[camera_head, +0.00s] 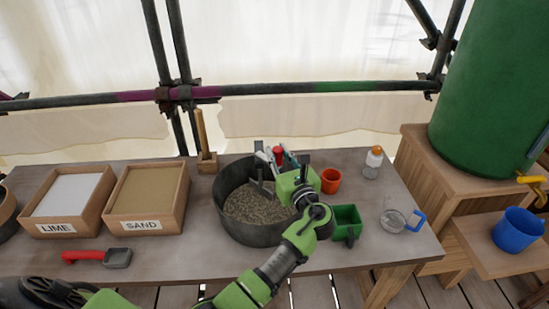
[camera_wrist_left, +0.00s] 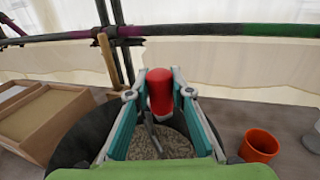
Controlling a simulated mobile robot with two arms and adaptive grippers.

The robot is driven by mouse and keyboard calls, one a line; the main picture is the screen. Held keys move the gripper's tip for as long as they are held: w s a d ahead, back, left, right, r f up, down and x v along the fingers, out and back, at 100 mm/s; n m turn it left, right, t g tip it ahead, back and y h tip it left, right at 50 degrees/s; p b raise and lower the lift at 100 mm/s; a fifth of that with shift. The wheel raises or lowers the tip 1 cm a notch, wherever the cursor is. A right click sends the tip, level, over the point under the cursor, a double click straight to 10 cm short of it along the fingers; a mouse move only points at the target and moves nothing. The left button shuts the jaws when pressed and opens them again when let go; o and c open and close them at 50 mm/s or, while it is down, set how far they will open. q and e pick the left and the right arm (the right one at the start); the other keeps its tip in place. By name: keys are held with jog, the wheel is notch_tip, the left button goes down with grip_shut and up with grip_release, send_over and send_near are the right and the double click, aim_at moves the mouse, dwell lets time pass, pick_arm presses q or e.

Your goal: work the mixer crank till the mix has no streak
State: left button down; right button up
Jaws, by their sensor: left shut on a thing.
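The mixer is a dark round pan (camera_head: 232,228) on the table, with a dark crank bar across its top and a red crank knob (camera_head: 278,153). The mix (camera_head: 250,207) in it is grey-brown and speckled; I see no clear streak, but my arm hides part of it. My left gripper (camera_head: 275,158) is shut on the red knob, above the pan's far side. In the left wrist view the knob (camera_wrist_left: 160,90) stands upright between the two fingers, with mix (camera_wrist_left: 172,147) below. My right gripper is not in view.
A wooden-handled tool (camera_head: 203,140) stands behind.

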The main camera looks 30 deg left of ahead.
pick_arm(q)
jog(key=shift+w+n+g+y, duration=0.2)
jog(key=shift+n+g+y, duration=0.1)
jog(key=c, duration=1.8)
grip_release()
jog(key=shift+v, duration=3.7)
